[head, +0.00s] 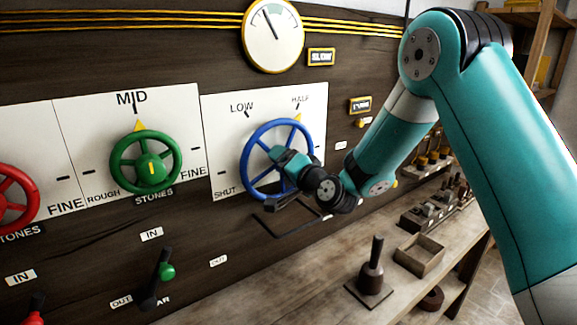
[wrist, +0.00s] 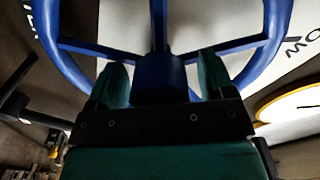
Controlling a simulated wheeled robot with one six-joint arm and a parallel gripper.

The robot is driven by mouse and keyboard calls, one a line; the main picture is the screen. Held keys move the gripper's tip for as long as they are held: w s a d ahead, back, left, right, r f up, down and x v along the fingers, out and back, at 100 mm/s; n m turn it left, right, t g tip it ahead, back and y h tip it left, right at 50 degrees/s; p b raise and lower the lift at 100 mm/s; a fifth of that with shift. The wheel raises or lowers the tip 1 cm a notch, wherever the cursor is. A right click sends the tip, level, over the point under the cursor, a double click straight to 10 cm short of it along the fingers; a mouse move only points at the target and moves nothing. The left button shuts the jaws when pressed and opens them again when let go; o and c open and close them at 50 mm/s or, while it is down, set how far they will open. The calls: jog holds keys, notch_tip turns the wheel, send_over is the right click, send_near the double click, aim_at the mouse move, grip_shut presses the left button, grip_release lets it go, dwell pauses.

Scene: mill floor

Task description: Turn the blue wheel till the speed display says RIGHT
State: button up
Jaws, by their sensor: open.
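The blue wheel (head: 250,152) is mounted on a white panel with LOW, HALF and SHUT marks. Its yellow pointer (head: 297,118) stands at the upper right, close below HALF. My gripper (head: 284,158) is at the middle of the wheel, covering its hub in the head view. In the wrist view my gripper (wrist: 163,80) is open, with one finger on each side of the blue hub (wrist: 160,88); whether they touch it I cannot tell. The small speed display (head: 321,57) appears to read SLOW. A round dial (head: 272,35) is above, its needle left of upright.
A green wheel (head: 146,163) and a red wheel (head: 12,198) are to the left. A bench (head: 325,265) at the right holds an open box (head: 418,256) and a stamp-like tool (head: 371,277).

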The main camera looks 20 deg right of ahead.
jog(key=b+v, duration=1.5)
jog(key=v, duration=0.2)
jog(key=shift+s, duration=0.25)
